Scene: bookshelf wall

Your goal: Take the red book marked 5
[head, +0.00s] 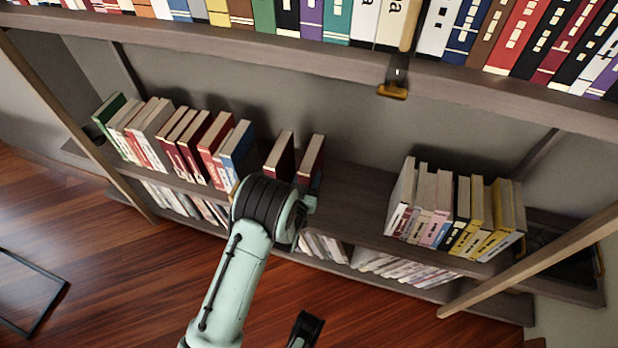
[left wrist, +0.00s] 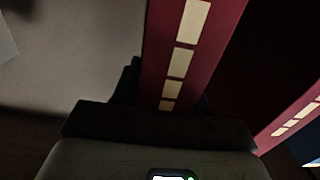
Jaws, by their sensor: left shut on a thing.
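In the left wrist view a dark red book (left wrist: 158,48) with cream patches on its spine rises from the dark jaws of my left gripper (left wrist: 165,112), which is shut on it. I cannot read a 5 on it.
Another red book (left wrist: 292,126) stands to the right in the wrist view. Left of the pair is a row ending in a blue book (head: 238,145). Bare shelf (head: 345,205) lies to the right, then yellow and pale books (head: 455,210). An upper shelf (head: 300,53) full of books overhangs.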

